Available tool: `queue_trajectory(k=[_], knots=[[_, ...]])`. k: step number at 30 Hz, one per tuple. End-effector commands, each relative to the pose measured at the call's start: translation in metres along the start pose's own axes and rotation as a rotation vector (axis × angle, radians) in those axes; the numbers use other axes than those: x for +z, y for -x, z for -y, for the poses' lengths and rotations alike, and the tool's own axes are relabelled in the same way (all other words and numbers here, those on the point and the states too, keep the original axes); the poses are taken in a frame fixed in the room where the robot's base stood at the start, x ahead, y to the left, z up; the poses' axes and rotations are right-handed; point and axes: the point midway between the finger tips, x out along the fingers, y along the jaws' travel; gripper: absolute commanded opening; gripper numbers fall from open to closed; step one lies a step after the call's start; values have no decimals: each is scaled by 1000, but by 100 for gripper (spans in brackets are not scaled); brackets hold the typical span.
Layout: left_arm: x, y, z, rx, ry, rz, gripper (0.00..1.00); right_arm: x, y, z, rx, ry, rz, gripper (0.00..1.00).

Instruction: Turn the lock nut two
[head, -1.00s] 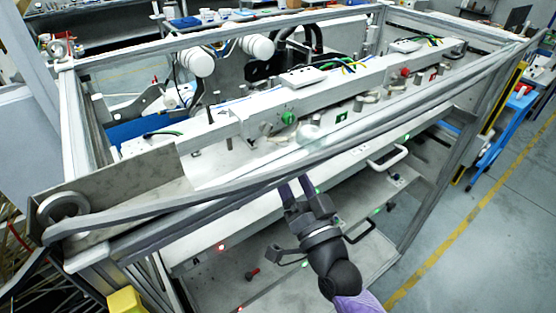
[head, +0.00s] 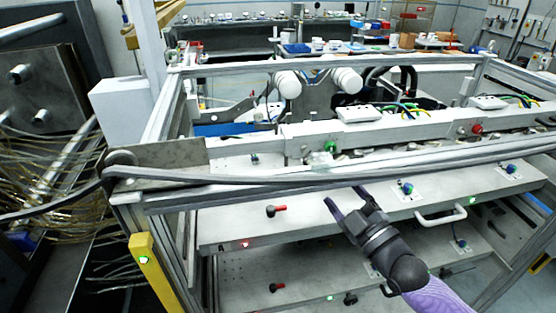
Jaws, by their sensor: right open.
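I cannot tell which part is lock nut two; no readable number shows on any nut or knob. A green knob (head: 331,146) and a red knob (head: 477,128) sit along the machine's upper rail. Blue knobs stand on the white drawer top, one (head: 405,188) right of my right gripper and another (head: 510,168) farther right. A red-handled part (head: 276,210) is on the upper drawer, left of the gripper. My right gripper (head: 343,197) is open and empty in front of the machine, fingers pointing up and away. My left gripper is out of view.
A grey metal bar (head: 330,176) runs across the machine's front, just beyond the fingertips. A white handle (head: 441,217) sticks out right of my gripper. A second red-handled part (head: 277,287) is on the lower shelf. A yellow post (head: 150,268) stands at the lower left.

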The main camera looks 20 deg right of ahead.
Motion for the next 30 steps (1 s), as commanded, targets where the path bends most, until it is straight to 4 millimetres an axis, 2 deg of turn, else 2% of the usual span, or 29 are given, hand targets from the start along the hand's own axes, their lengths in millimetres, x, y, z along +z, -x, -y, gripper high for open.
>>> queue_trajectory(k=[2,5,12,16,21,27,28,30], knots=[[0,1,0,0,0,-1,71,1,-1,-4,1,30,-1,73],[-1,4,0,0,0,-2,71,1,-14,-6,4,36,-1,73],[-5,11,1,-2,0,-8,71,0,-71,-6,5,34,-1,73],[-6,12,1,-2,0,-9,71,1,-90,-5,3,33,-1,73],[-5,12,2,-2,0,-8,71,1,-99,-4,1,32,0,73],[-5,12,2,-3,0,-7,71,1,-99,-3,1,32,0,73],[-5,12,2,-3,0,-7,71,1,-99,-3,1,31,0,68],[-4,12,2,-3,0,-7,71,1,-99,-3,1,31,0,54]])
